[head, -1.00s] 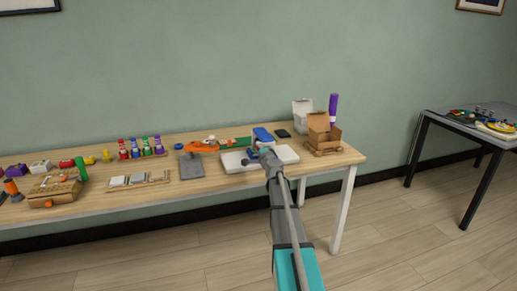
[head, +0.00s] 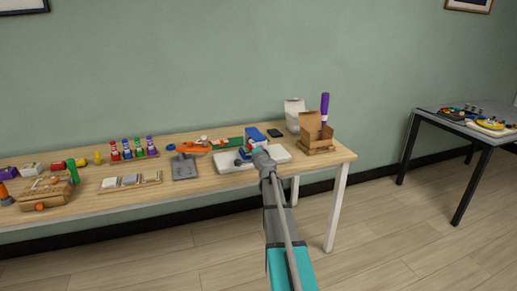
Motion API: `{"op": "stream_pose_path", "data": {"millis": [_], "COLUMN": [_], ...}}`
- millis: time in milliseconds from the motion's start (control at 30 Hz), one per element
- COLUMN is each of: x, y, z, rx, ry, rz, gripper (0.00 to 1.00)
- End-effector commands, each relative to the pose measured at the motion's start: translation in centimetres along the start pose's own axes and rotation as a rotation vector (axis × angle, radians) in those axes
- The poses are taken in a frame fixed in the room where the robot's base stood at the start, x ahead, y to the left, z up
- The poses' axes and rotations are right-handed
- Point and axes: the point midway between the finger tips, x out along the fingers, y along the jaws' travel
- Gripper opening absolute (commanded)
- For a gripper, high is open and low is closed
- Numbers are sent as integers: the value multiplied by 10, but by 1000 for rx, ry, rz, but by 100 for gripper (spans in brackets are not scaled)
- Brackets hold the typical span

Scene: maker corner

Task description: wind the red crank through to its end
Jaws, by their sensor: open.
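A white board (head: 226,167) lies on the wooden table, right of its middle, with a blue block (head: 254,134) at its back. My gripper (head: 248,151) is over this board, close in front of the blue block. Small red and blue parts show at its tip, but they are too small to tell whether they are the red crank. My arm comes up from the bottom and hides part of the board. The jaws are open; contact with anything cannot be made out.
An open cardboard box (head: 312,129) with a purple cylinder (head: 324,109) stands to the right, before a white box (head: 293,108). A grey plate (head: 184,169) and orange tool (head: 190,147) lie to the left. Several coloured bottles (head: 131,150) stand further left. A grey table (head: 471,127) is far right.

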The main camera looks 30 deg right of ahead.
Motion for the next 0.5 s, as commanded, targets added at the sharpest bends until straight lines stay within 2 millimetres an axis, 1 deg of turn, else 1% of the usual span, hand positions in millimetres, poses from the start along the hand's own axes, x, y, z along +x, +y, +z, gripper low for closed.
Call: {"op": "stream_pose_path", "data": {"millis": [167, 267, 367, 500], "x": [-2, -8, -18, -36], "y": [0, 0, 0, 0], "z": [0, 0, 1, 0], "rx": [0, 0, 0, 0], "ry": [-1, -1, 0, 1], "rz": [0, 0, 0, 0], "gripper": [71, 71, 71, 71]}}
